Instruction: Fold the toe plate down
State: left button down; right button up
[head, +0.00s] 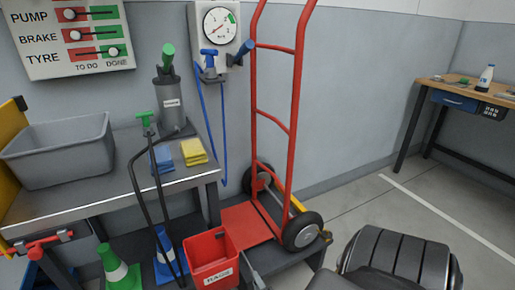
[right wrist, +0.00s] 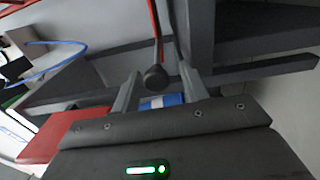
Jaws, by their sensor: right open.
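A red hand truck (head: 297,100) stands upright against the grey wall. Its red toe plate (head: 243,221) is at the foot of the frame, on the left of the wheels, and looks laid out low and nearly flat. My right gripper (head: 249,266) is at the bottom of the head view, just below the plate and beside a red bin (head: 208,262); only part of it shows. In the right wrist view my right gripper (right wrist: 160,90) has its fingers apart. A dark round knob on a red rod (right wrist: 155,76) appears between them; I cannot tell whether it is close. My left gripper is out of view.
A bench with a grey tub (head: 60,150) stands at the left. Green (head: 121,268) and blue (head: 163,258) cones are below it. The truck's black wheel (head: 302,231) is close to my right arm. Floor at the right is clear up to a wooden table (head: 455,90).

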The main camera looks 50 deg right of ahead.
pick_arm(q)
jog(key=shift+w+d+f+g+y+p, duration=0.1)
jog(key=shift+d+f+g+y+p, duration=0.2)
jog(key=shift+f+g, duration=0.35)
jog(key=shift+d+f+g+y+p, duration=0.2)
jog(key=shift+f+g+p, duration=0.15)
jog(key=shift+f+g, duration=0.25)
pick_arm(e)
jog(key=v, duration=1)
jog(key=shift+s, duration=0.3)
jog(key=shift+w, duration=0.1)
